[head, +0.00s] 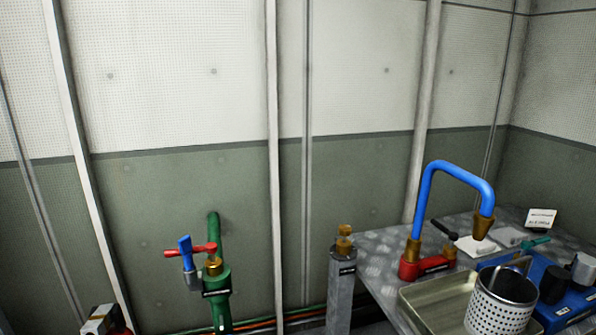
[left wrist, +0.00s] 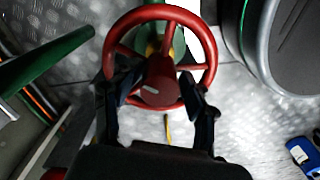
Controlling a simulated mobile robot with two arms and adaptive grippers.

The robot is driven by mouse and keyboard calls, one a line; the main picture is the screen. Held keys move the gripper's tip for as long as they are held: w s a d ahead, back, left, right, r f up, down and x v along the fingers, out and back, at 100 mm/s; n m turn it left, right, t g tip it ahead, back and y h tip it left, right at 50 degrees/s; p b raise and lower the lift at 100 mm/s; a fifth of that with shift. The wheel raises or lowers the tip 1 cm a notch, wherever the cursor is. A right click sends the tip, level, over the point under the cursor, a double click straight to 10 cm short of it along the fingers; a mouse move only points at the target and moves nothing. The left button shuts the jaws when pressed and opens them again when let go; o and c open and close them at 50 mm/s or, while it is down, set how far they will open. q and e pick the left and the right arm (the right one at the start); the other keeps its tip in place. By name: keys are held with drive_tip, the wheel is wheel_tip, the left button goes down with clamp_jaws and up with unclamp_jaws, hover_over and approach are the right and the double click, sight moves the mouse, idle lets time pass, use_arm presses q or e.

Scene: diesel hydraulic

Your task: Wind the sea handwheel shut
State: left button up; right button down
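A red handwheel (left wrist: 203,42) with spokes and a round hub fills the upper middle of the left wrist view. Behind it is a green valve body with a brass part. My left gripper (left wrist: 158,84) has its two dark fingers apart, one on each side of the hub, over the lower part of the wheel. A small gap seems to show beside the hub; whether the fingertips touch the wheel is hard to tell. I cannot make out this handwheel in the head view, and no label names it. My right gripper is in neither view.
In the head view, a green pipe (head: 214,228) carries a valve with red and blue handles. A metal bench (head: 375,262) at right holds a blue spout (head: 455,167), a tray (head: 435,307) and a perforated can (head: 500,305). A dark round object (left wrist: 291,50) stands right of the wheel.

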use_arm(q)
drive_tip(key=n, duration=0.3)
drive_tip(key=shift+d, duration=0.1)
drive_tip(key=n, duration=0.4)
drive_tip(key=shift+s+n, duration=0.1)
drive_tip(key=shift+n, duration=0.3)
drive_tip(key=n, duration=0.7)
drive_tip(key=shift+n, duration=0.3)
drive_tip(key=c, duration=1)
drive_tip(key=m, duration=0.5)
drive_tip(key=shift+f+m, duration=0.1)
drive_tip(key=shift+m, duration=0.3)
drive_tip(key=m, duration=0.4)
drive_tip(key=shift+s+m, duration=0.1)
drive_tip(key=shift+m, duration=0.2)
drive_tip(key=m, duration=0.9)
drive_tip(key=shift+f, duration=0.1)
drive_tip(key=o, duration=1)
drive_tip(key=shift+f, duration=0.1)
drive_tip(key=shift+r, duration=0.2)
